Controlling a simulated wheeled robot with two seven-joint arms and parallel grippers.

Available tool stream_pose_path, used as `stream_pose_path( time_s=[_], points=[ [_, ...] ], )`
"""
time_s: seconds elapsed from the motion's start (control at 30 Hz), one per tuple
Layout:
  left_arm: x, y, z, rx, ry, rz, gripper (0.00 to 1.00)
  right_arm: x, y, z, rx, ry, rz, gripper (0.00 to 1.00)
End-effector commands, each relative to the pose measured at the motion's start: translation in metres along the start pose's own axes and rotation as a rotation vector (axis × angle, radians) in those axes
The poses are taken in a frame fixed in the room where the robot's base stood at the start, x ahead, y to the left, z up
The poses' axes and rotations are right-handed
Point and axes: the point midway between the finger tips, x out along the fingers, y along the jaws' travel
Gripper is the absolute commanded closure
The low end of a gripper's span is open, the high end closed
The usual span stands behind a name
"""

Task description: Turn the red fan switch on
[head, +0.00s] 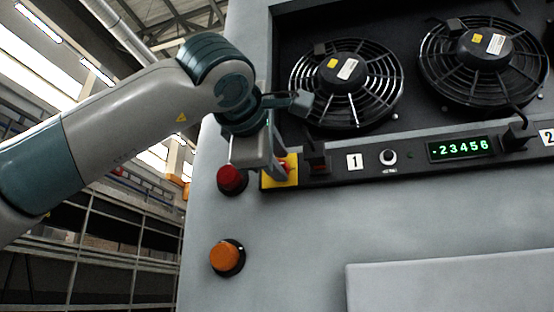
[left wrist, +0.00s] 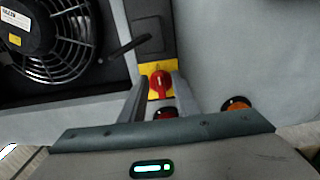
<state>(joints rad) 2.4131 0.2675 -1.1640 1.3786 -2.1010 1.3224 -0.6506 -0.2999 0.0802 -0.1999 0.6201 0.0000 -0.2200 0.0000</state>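The red fan switch is a rotary knob (left wrist: 160,83) on a yellow plate (left wrist: 157,66) in the left wrist view. In the head view the yellow plate (head: 291,164) shows at the left end of the dark control strip, with the knob mostly hidden behind my gripper. My left gripper (head: 279,174) is at the plate. In the left wrist view its two fingers (left wrist: 160,86) stand apart, one on each side of the knob, with slight gaps visible. Whether they touch the plate I cannot tell. My right gripper is in neither view.
A red round button (head: 232,180) sits just left of the plate, and an orange one (head: 227,257) is below it. Two caged fans (head: 346,84) are above the strip. A small knob (head: 388,157) and a green display (head: 460,148) are to the right.

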Motion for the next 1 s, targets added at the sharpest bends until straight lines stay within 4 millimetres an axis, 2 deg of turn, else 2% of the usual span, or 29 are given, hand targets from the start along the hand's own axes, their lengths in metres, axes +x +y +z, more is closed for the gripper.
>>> stream_pose_path(
  time_s=[0.27,0.47,0.67,1.0],
  points=[
    [-0.001,0.000,-0.001,-0.002,0.001,0.000,0.71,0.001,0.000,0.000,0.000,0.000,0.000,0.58],
    [-0.014,-0.001,-0.001,-0.002,0.001,0.001,0.71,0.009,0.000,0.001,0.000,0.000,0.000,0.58],
    [-0.043,-0.003,-0.001,-0.002,0.001,0.003,0.71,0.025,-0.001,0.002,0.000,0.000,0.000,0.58],
    [-0.112,-0.003,0.000,-0.001,0.001,0.004,0.71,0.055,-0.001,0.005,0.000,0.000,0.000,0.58]
  ],
)
